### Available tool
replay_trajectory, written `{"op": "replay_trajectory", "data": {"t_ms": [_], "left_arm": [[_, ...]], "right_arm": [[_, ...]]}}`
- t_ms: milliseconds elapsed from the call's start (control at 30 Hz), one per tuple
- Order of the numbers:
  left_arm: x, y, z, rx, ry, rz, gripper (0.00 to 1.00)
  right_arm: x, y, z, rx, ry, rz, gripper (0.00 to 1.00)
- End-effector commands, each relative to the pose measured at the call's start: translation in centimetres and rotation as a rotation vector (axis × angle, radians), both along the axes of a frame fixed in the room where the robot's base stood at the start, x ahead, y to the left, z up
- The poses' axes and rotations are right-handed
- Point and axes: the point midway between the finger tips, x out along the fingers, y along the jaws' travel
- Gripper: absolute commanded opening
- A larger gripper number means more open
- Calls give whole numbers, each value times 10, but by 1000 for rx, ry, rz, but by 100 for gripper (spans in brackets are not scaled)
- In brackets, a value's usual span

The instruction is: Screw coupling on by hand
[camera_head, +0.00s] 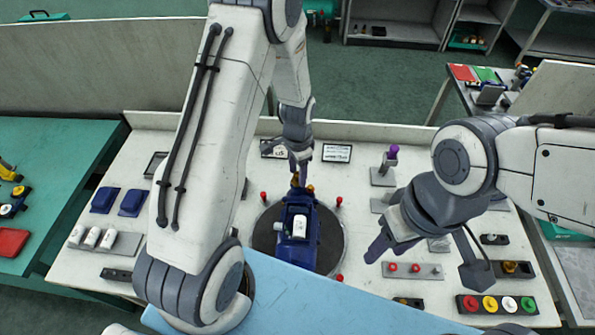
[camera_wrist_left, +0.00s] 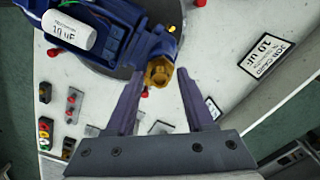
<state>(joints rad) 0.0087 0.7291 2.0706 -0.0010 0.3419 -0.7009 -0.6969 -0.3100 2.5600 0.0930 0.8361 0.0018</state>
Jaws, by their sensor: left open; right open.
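The blue pump (camera_head: 312,240) stands on a dark round plate (camera_head: 262,238) at the middle of the bench, with a white capacitor marked 10 uF (camera_head: 299,225) on it. In the left wrist view, a brass coupling (camera_wrist_left: 159,72) sits at the end of the pump (camera_wrist_left: 118,28); whether it is threaded on cannot be told. My left gripper (camera_head: 298,168) is open at the pump's far end, its fingers on either side of the coupling, with gaps showing. My right gripper (camera_head: 378,246) is open and empty, to the right of the plate.
Red pegs (camera_head: 339,200) ring the plate. A job card (camera_head: 336,153) marked 10 uF lies behind it. Blue parts (camera_head: 105,200) and white capacitors (camera_head: 92,237) are on the left. A purple-topped post (camera_head: 392,153) and a row of coloured buttons (camera_head: 490,304) are on the right.

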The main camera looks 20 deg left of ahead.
Motion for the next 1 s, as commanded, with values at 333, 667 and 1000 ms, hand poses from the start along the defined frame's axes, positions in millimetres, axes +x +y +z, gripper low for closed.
{"op": "replay_trajectory", "data": {"t_ms": [333,667,1000], "left_arm": [[0,0,0,0,0,268,54],[0,0,0,0,0,265,54],[0,0,0,0,0,254,0]], "right_arm": [[0,0,1,0,0,0,50],[0,0,1,0,0,0,50],[0,0,1,0,0,0,50]]}}
